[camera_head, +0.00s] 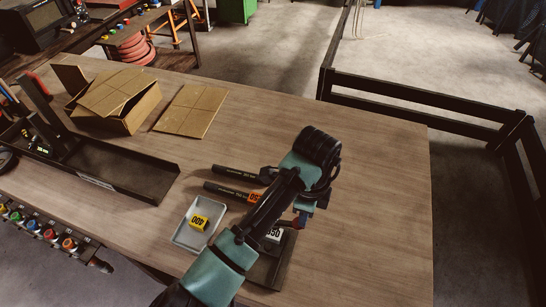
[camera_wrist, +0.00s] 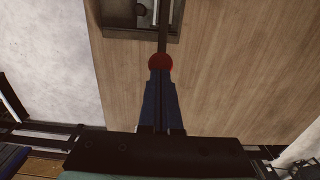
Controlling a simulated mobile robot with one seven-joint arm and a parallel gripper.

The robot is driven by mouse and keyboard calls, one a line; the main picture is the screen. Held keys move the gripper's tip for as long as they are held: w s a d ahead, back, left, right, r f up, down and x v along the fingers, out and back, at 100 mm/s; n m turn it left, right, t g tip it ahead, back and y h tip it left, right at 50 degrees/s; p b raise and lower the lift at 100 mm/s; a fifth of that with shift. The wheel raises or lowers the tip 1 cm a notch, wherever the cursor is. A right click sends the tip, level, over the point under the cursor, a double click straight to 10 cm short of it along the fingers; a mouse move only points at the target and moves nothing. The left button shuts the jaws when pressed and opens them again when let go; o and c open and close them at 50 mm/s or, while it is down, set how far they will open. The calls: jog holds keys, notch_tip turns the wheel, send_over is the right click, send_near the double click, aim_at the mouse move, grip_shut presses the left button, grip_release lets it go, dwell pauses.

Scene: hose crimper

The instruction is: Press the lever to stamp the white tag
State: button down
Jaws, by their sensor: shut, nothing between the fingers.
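The white tag (camera_head: 274,235) with black digits shows partly beside my arm in the head view, on a dark press base (camera_head: 266,272). The lever's red knob (camera_wrist: 161,62) tops a dark rod (camera_wrist: 162,35) in the wrist view. My gripper (camera_wrist: 161,74) is shut and empty, its blue fingertips right at the knob; whether they touch it, I cannot tell. In the head view my gripper (camera_head: 302,212) is to the right of the tag, with a bit of red at its tip. My arm hides much of the press and lever.
A grey tray (camera_head: 181,238) holds a yellow tag (camera_head: 199,222). Dark hoses (camera_head: 236,173) lie behind it, one with an orange tag (camera_head: 255,198). A long black tray (camera_head: 145,187) and a cardboard box (camera_head: 132,122) stand at left. The table's right side (camera_head: 385,210) is clear.

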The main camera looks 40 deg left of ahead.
notch_tip(320, 180, up, 8)
jog(key=p, duration=0.7)
jog(key=shift+r, duration=0.25)
jog(key=w+d+r+n+t+h+b, duration=0.1)
jog(key=w+d+r+n+t+b, duration=0.2)
jog(key=w+d+r+t+b, duration=0.75)
jog(key=w+d+r+n+t+h, duration=0.1)
jog(key=w+d+r+t, duration=0.15)
jog(key=r, duration=0.35)
jog(key=w+d+r+n+t, duration=0.1)
jog(key=d+r+t, duration=0.15)
jog(key=r, duration=0.45)
jog(key=s+a+r+n+t+y+b, duration=0.1)
jog(key=s+r+n+t+b, duration=0.4)
jog(key=s+r, duration=1.4)
jog(key=r+n+t+y, duration=0.1)
jog(key=n+t, duration=0.3)
jog(key=t, duration=0.3)
jog(key=shift+s+a+r+n+b, duration=0.2)
jog(key=shift+r+n+b, duration=0.1)
jog(key=shift+r+n, duration=0.1)
jog(key=shift+f, duration=0.1)
